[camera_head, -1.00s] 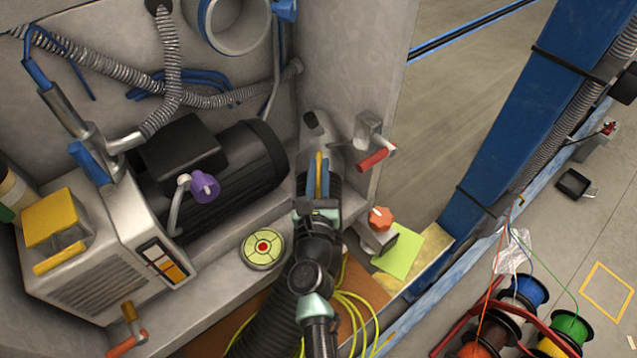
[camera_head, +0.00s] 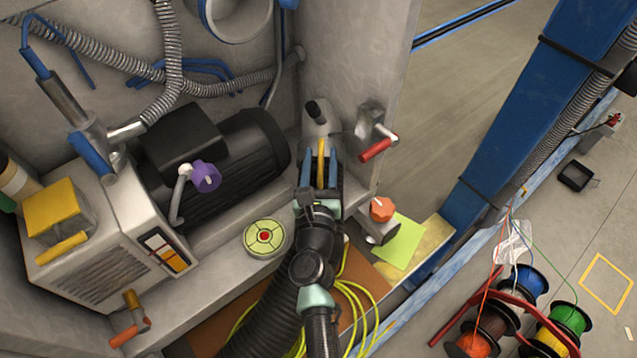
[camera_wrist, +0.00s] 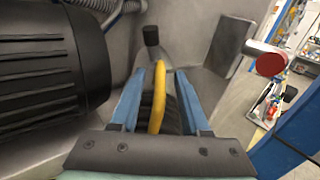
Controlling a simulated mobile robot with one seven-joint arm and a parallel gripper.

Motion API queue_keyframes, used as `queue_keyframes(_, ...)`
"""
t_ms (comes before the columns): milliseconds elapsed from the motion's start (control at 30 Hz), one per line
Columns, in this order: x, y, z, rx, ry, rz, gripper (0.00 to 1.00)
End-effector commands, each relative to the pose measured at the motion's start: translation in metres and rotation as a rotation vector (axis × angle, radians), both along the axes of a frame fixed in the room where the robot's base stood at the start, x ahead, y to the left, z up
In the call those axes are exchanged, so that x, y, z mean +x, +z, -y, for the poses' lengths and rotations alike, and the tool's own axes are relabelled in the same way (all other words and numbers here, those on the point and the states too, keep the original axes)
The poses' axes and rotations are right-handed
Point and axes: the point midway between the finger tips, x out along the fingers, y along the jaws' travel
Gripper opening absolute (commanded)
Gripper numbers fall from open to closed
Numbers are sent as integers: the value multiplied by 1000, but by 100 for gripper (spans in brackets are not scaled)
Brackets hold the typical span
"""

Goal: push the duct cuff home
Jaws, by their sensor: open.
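My gripper (camera_head: 320,160) has blue fingers and is open, pointing at the grey wall fitting. In the wrist view its fingers (camera_wrist: 161,88) stand on either side of a yellow loop (camera_wrist: 158,100), with a gap visible to each side. The loop rises from a dark ribbed piece (camera_wrist: 147,112), apparently the duct cuff, partly hidden by the fingers. Behind it is a grey spout-like fitting (camera_wrist: 153,58) with a black knob. A thick black ribbed hose (camera_head: 262,322) runs under my arm. Whether the cuff is seated against the fitting cannot be told.
A black finned motor (camera_head: 240,155) stands close left. A red-handled lever (camera_head: 375,150) and an orange knob (camera_head: 382,209) sit close right. A round green-and-red disc (camera_head: 264,237) lies on the ledge. Yellow cable lies below my arm.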

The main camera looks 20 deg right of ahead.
Motion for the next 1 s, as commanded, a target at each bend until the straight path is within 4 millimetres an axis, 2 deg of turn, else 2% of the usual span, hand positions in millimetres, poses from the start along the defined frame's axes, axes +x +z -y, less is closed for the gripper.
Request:
queue_keyframes(500,-89,0,-31,-1,0,-1,46)
queue_keyframes(733,-109,0,-38,-1,-1,1,46)
queue_keyframes(1000,-112,1,-39,-1,-1,1,46)
